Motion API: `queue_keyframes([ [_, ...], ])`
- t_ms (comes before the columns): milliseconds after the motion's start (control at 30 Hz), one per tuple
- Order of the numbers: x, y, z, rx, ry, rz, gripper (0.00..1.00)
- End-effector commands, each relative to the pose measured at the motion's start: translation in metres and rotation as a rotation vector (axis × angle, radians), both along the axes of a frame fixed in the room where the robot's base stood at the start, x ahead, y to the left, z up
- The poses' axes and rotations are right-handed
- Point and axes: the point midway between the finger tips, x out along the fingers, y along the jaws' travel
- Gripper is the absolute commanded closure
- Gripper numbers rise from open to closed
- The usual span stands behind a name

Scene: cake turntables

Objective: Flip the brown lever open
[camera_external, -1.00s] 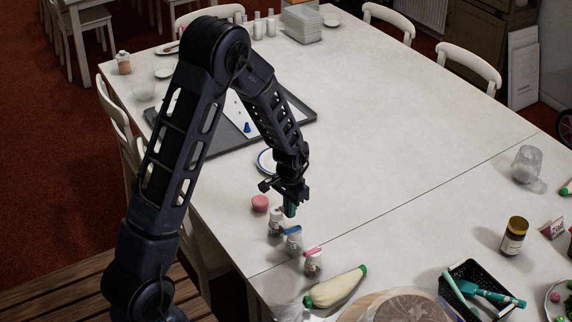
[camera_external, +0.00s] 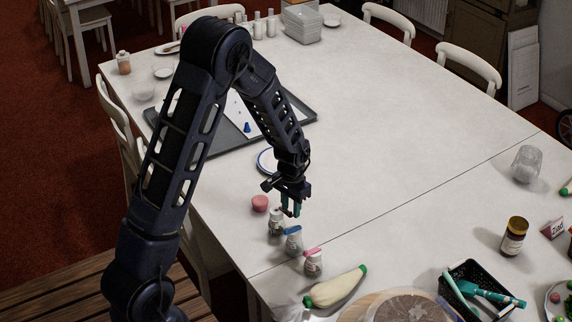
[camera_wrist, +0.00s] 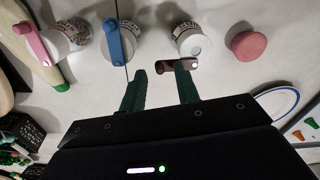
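The brown lever (camera_wrist: 168,66) sits by the white-lidded jar (camera_wrist: 190,40) in the wrist view, at the lid's gripper side, bent at one end. My gripper (camera_wrist: 160,76) is open, with its two green fingers apart. The right fingertip overlaps the lever in the picture, and the lever's bent end lies between the fingers. I cannot tell whether they touch. In the external view my gripper (camera_external: 290,211) is just above and beside this jar (camera_external: 276,224). The lever is too small to make out there.
A jar with a blue lever (camera_external: 293,241) and one with a pink lever (camera_external: 313,263) stand close by in a row. A pink round thing (camera_external: 260,203) is on the other side. A blue-rimmed plate (camera_wrist: 278,98) is near. The middle of the table (camera_external: 400,130) is clear.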

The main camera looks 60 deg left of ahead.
Motion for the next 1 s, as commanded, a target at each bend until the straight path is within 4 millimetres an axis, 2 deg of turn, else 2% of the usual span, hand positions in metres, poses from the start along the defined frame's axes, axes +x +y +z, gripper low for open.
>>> queue_keyframes([
  [400,0.001,0.000,0.067,0.001,-0.004,0.000,0.68],
  [600,0.000,-0.001,0.092,0.000,-0.001,0.000,0.68],
  [767,0.000,-0.001,0.102,0.000,-0.001,0.000,0.68],
  [1000,0.000,-0.001,0.103,0.000,0.001,0.000,0.68],
])
